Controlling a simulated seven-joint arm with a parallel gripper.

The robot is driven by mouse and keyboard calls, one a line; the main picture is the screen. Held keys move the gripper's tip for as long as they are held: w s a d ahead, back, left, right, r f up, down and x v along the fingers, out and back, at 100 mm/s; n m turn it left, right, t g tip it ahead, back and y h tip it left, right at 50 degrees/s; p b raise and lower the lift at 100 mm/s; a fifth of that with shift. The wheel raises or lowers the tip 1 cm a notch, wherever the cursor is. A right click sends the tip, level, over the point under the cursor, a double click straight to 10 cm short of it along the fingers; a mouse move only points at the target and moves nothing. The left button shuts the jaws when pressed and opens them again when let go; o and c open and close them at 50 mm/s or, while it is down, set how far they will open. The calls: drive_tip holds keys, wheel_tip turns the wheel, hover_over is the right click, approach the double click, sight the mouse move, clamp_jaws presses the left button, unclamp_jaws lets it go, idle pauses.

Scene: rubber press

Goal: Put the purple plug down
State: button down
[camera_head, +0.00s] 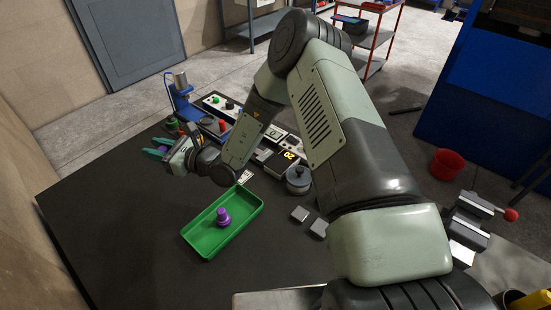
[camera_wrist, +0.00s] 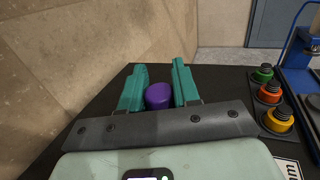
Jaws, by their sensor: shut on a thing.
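My gripper (camera_head: 158,149) is at the left of the dark table in the head view, with its teal fingers pointing left. In the wrist view a purple plug (camera_wrist: 159,96) sits between the two teal fingers of my gripper (camera_wrist: 160,80), which are shut on it. I see mainly its rounded top; its lower part is hidden. Whether it touches the table cannot be told. Another purple piece (camera_head: 223,217) with a knob stands in a green tray (camera_head: 197,243), apart from my gripper.
Green (camera_wrist: 263,74), orange (camera_wrist: 270,94) and yellow (camera_wrist: 280,118) plugs stand to the right in the wrist view. A blue press (camera_head: 181,98) is behind my gripper. A grey lidded pot (camera_head: 298,180) stands near the arm. The table left of the tray (camera_head: 120,215) is clear.

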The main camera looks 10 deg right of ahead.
drive_tip(key=w+d+m+t+h, duration=0.3)
drive_tip(key=d, duration=0.6)
drive_tip(key=w+d+m+t+h, duration=0.2)
drive_tip(key=w+d+t+h, duration=0.1)
drive_tip(key=d, duration=0.6)
drive_tip(key=w+d+m+t+h, duration=0.2)
drive_tip(key=w+d+m+t, duration=0.1)
drive_tip(key=d, duration=0.6)
drive_tip(key=s+d+m+t+h, duration=0.2)
drive_tip(key=d+m+h, duration=0.55)
drive_tip(key=d, duration=1.25)
drive_tip(key=shift+s+d+f+n+h, duration=0.15)
drive_tip(key=shift+f+n+h, duration=0.15)
drive_tip(key=shift+f, duration=1.35)
drive_tip(key=shift+s+d+f+n+h, duration=0.15)
drive_tip(key=shift+f+h, duration=0.25)
drive_tip(key=shift+f, duration=1.2)
drive_tip(key=shift+d+f+n+h, duration=0.2)
drive_tip(key=shift+f+n+h, duration=0.15)
drive_tip(key=shift+f, duration=1.3)
drive_tip(key=shift+f, duration=0.1)
drive_tip(key=c, duration=0.8)
unclamp_jaws()
